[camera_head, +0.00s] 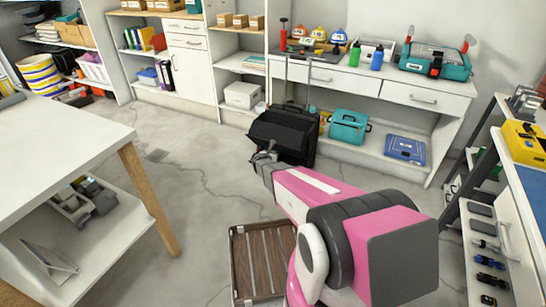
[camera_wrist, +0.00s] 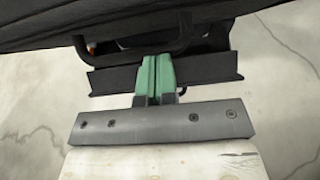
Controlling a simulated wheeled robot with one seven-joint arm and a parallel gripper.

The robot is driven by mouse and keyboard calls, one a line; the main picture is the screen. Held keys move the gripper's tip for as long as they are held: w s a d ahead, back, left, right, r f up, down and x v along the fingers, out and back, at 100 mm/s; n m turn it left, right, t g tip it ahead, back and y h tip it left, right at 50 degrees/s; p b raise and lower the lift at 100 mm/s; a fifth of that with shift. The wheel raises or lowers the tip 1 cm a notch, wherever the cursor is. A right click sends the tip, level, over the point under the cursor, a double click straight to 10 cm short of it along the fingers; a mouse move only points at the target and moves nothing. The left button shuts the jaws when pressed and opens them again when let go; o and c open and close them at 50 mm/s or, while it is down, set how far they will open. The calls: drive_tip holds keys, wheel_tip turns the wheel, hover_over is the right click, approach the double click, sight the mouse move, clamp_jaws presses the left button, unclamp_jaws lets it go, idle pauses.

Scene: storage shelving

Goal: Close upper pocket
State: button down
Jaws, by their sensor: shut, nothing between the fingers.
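A black suitcase (camera_head: 297,157) with its pull handle (camera_head: 309,82) raised stands upright on the floor in the middle of the head view. Its upper pocket (camera_head: 276,131) sticks out at the front as a dark slanted panel. My gripper (camera_head: 264,154) is just below and in front of this panel. In the wrist view my green gripper fingers (camera_wrist: 157,75) are shut and empty. Dark fabric (camera_wrist: 120,20) spans the top of that view, just beyond the fingertips. Whether the fingertips touch it I cannot tell.
A white workbench (camera_head: 390,88) with tools and bottles stands behind the suitcase. A teal case (camera_head: 348,127) sits on its lower shelf. A white table (camera_head: 60,155) is at left. A brown case (camera_head: 260,262) lies on the floor near my arm. Floor left of the suitcase is clear.

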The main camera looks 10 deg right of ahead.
sight(279, 134)
drive_tip(key=shift+w+d+r+g, duration=0.2)
drive_tip(key=shift+w+r+g, duration=0.1)
drive_tip(key=shift+r, duration=0.25)
drive_tip(key=shift+w+d+r+g+y, duration=0.4)
drive_tip(key=shift+w+r+g, duration=0.1)
drive_tip(key=shift+r, duration=0.15)
drive_tip(key=shift+w+d+r+g+y, duration=0.3)
drive_tip(key=shift+w+r+g+y, duration=0.15)
drive_tip(key=shift+r, duration=0.2)
drive_tip(key=shift+w+d+r, duration=0.5)
drive_tip(key=shift+w+r, duration=0.25)
drive_tip(key=shift+w+d+r, duration=0.4)
drive_tip(key=shift+w+d, duration=0.1)
drive_tip(key=shift+w, duration=0.15)
drive_tip(key=shift+w+d+r, duration=0.45)
drive_tip(key=shift+w, duration=0.2)
drive_tip(key=shift+w+d+r, duration=0.4)
drive_tip(key=shift+w+d, duration=0.1)
drive_tip(key=shift+w, duration=0.15)
